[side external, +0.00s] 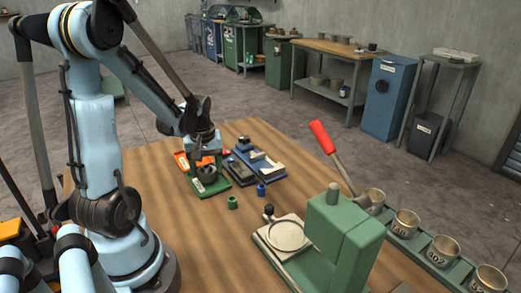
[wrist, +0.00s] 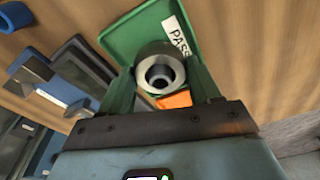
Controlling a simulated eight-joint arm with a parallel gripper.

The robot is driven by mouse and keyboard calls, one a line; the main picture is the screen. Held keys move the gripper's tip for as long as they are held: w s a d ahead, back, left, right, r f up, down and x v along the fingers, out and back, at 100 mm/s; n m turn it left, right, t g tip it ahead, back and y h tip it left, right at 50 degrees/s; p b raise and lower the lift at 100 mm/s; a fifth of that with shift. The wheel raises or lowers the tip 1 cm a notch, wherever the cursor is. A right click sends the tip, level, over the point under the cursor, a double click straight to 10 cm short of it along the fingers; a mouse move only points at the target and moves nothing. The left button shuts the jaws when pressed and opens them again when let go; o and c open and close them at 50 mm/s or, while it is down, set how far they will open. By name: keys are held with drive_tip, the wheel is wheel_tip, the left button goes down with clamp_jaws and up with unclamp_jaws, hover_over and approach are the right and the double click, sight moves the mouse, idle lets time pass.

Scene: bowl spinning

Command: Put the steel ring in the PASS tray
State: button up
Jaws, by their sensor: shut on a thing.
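The steel ring (wrist: 152,50) sits between the green fingers of my gripper (wrist: 162,78), which is shut on it. The ring's bore faces the wrist camera. The green PASS tray (wrist: 118,42) lies just beyond the ring, its white PASS label (wrist: 178,38) partly covered by it. In the side view my gripper (side external: 206,163) is over the green tray (side external: 217,191), near its far part. The ring is small and dark there, and I cannot tell whether it touches the tray floor.
An orange tray (side external: 182,162) lies behind the PASS tray. Grey and blue fixtures (side external: 262,166) stand close on its right. A green collar (side external: 232,202) and a blue one (side external: 261,190) stand nearby. A green press (side external: 340,240) with a red lever occupies the front right.

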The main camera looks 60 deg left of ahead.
drive_tip(key=shift+f, duration=0.35)
drive_tip(key=shift+f, duration=0.25)
idle(0.5)
drive_tip(key=o, duration=1.3)
drive_tip(key=shift+o, duration=0.3)
drive_tip(key=shift+s, duration=0.15)
drive_tip(key=shift+r, duration=4)
drive_tip(key=shift+w+d, duration=0.1)
drive_tip(key=shift+w, duration=0.1)
